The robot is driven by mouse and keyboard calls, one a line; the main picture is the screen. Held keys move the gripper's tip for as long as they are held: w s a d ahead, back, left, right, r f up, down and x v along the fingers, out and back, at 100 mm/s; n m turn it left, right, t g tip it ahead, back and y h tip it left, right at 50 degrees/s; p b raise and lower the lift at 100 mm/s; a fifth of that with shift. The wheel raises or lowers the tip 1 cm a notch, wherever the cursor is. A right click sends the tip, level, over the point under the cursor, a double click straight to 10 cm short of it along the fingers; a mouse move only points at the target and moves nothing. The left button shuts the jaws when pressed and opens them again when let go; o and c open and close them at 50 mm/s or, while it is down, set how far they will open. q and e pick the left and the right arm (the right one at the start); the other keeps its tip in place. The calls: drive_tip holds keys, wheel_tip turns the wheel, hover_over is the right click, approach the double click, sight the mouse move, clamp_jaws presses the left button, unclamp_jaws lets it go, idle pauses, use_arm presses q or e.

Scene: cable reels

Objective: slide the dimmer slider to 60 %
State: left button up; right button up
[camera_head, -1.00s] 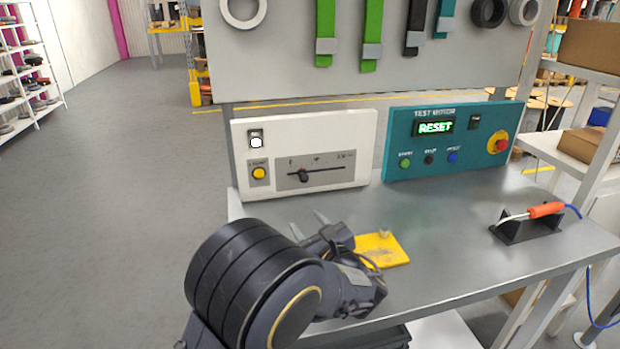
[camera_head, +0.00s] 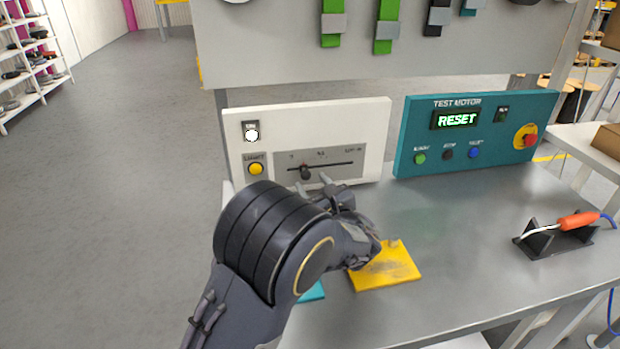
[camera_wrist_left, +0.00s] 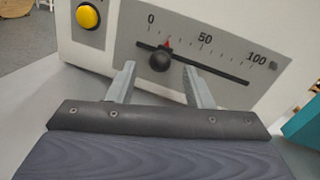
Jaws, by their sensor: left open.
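The dimmer slider's dark round knob (camera_head: 305,173) sits left of the middle of its slot on the grey scale plate (camera_head: 345,158) of the white panel. In the left wrist view the knob (camera_wrist_left: 160,61) is below a red pointer, between the 0 and 50 marks and nearer 0. My left gripper (camera_head: 312,183) is just in front of the panel below the knob. In the left wrist view my left gripper (camera_wrist_left: 158,72) is open and empty, with one finger on each side of the knob and the knob beyond the tips. My right gripper is not in view.
A yellow button (camera_head: 256,169) and a white switch (camera_head: 251,133) are left of the slider. A teal test motor panel (camera_head: 405,165) stands to the right. A yellow plate (camera_head: 395,272) lies on the bench near my arm. An orange-handled tool (camera_head: 578,221) rests in a black stand at right.

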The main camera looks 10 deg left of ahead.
sight(305, 173)
use_arm(q)
drive_tip(key=shift+x, duration=1.3)
clamp_jaws()
drive_tip(key=shift+d, duration=0.15)
